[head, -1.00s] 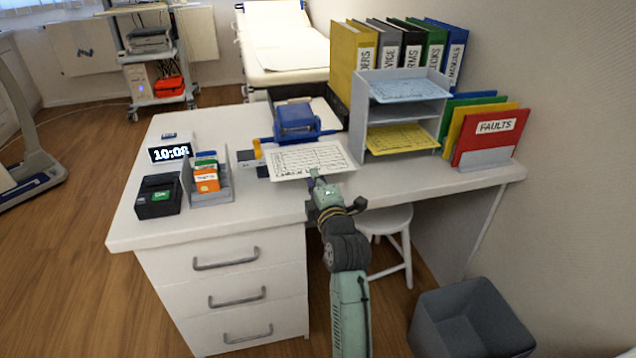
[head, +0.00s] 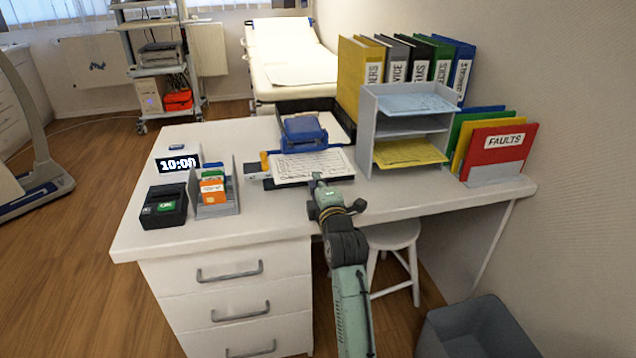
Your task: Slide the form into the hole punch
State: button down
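The form (head: 312,166) is a white printed sheet with a table on it, on the desk's back middle. It lies over a dark base, whose edge shows at its front left. The hole punch (head: 303,131) has a blue top and stands right behind the form. The form's back edge meets the punch's front; whether it is inside the slot is hidden. My gripper (head: 317,178) is at the form's front edge and appears shut on it. The fingertips are small in this view.
A grey letter tray (head: 367,132) with blue and yellow sheets stands close right of the form. A card holder (head: 228,186), a black box (head: 164,207) and a clock (head: 178,164) stand left. The desk front (head: 255,222) is clear.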

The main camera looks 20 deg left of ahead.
jog(key=shift+w+a, duration=0.4)
dwell(0.5)
jog(key=c, duration=2.3)
grip_release()
jog(key=o, duration=0.6)
jog(key=v, duration=1.2)
